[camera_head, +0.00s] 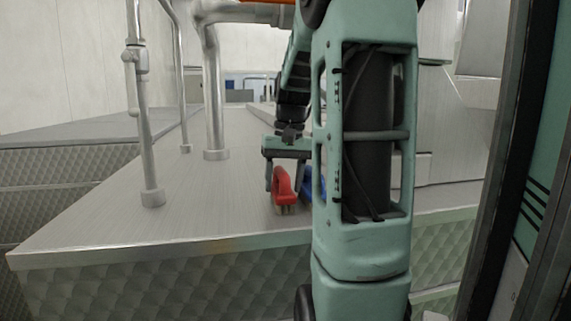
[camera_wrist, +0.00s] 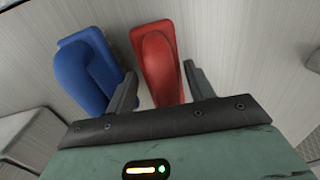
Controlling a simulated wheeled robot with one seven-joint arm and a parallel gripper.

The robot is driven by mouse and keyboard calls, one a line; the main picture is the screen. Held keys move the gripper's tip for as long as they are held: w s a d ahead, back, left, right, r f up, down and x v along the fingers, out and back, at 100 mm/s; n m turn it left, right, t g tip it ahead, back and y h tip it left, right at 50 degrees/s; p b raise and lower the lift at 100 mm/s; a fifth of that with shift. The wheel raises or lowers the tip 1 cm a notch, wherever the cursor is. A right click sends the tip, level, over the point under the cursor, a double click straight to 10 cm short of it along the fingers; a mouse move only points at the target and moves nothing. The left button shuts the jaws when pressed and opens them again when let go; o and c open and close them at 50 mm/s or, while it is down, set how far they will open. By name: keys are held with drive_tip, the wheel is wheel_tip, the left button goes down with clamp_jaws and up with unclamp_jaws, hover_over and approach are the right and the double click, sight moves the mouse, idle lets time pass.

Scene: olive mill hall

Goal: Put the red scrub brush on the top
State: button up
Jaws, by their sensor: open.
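The red scrub brush (camera_head: 283,185) stands on the pale metal top (camera_head: 180,200), bristles down, in the head view. In the wrist view the red brush (camera_wrist: 157,62) lies just beyond and partly between the fingers. My gripper (camera_head: 284,190) is open, with its fingers pointing down around the brush's sides. It also shows in the wrist view (camera_wrist: 158,82); a gap shows between the right finger and the brush. A blue brush (camera_wrist: 88,70) lies close on the left in the wrist view, beside the left finger. In the head view my arm hides part of the blue brush (camera_head: 314,187).
Metal pipe posts (camera_head: 214,100) rise from the surface at the left and back. The front edge of the top drops to a quilted metal side (camera_head: 170,285). The surface left of the brushes is clear up to the posts.

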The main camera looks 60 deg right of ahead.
wheel_tip(320, 180, up, 12)
drive_tip(key=s+b, duration=0.1)
drive_tip(key=shift+d+f, duration=0.2)
drive_tip(key=shift+d, duration=0.15)
idle(0.4)
